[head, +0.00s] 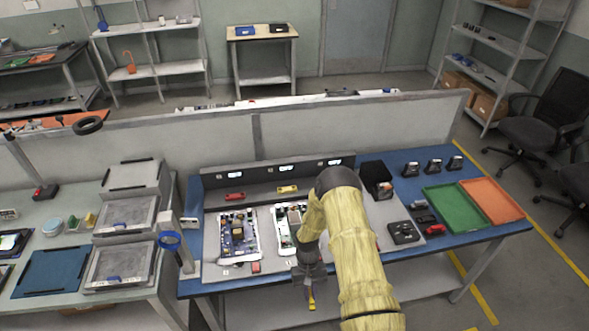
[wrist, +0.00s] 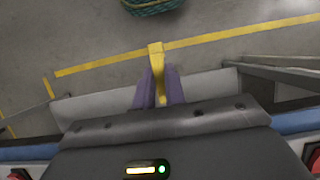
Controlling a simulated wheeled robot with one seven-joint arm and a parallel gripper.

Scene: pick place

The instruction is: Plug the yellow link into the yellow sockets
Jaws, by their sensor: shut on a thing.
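My gripper (head: 311,291) is in front of the workbench's front edge in the head view, fingers pointing down. It is shut on the yellow link (head: 312,304). In the wrist view the purple fingers (wrist: 157,92) hold the yellow link (wrist: 156,60), which sticks out past their tips, with floor beyond it. A small yellow part (head: 288,189) and a red part (head: 234,196) sit on the grey fixture at the back of the bench. I cannot tell whether either has sockets. My arm covers part of the fixture, and no yellow sockets can be made out clearly.
Two circuit boards, one blue (head: 238,235) and one green (head: 287,230), lie on the fixture. A small red part (head: 255,267) is at its front. A black bin (head: 376,177), green tray (head: 453,207) and orange tray (head: 491,201) stand to the right. Floor in front is open.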

